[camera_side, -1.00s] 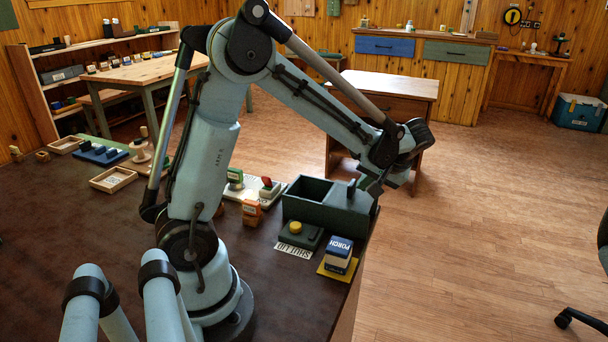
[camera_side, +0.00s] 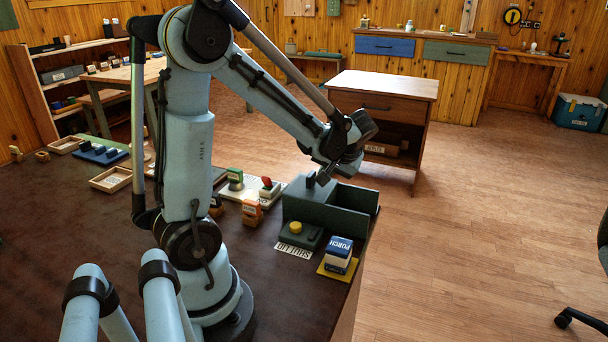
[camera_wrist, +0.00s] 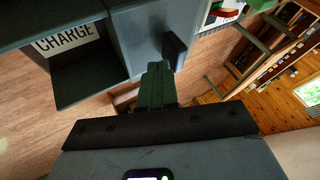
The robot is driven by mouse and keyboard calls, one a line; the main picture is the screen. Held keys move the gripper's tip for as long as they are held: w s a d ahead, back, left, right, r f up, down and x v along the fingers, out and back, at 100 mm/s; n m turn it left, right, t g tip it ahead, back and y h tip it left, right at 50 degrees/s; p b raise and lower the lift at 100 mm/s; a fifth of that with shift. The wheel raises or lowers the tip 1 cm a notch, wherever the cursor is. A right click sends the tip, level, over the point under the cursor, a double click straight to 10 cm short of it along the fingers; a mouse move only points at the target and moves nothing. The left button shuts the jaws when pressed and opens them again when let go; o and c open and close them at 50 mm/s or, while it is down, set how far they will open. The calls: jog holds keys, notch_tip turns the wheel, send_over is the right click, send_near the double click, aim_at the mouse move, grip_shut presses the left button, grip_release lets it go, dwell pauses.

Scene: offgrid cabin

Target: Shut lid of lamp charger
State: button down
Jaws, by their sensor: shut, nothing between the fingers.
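The dark green lamp charger (camera_side: 340,213) is a two-bay box near the table's right edge. Its sliding lid (camera_side: 297,199) covers the left bay; the right bay is open. In the wrist view a white CHARGE label (camera_wrist: 68,40) shows in the open bay. The lid's upright dark handle (camera_side: 310,180) also shows in the wrist view (camera_wrist: 175,48). My gripper (camera_side: 323,181) is shut and empty, just right of the handle in the side view. In the wrist view its fingertips (camera_wrist: 157,68) are close beside the handle; I cannot tell whether they touch.
A blue and white PORCH block (camera_side: 339,249) stands on a yellow pad.

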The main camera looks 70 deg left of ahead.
jog(key=shift+w+d, duration=1.35)
jog(key=s+v, duration=0.1)
jog(key=v, duration=0.9)
jog(key=s+d+f+m+t+h, duration=0.1)
jog(key=s+d+m+t+h, duration=0.1)
jog(key=d+m+t+h, duration=0.1)
jog(key=s+d+f+m+t+h, duration=0.2)
jog(key=d+m+t+h, duration=0.2)
jog(key=d+m, duration=0.3)
jog(key=shift+s+d+f+t, duration=0.2)
jog(key=shift+d+t, duration=0.3)
jog(key=shift+d, duration=0.75)
jog(key=c, duration=1.8)
grip_release()
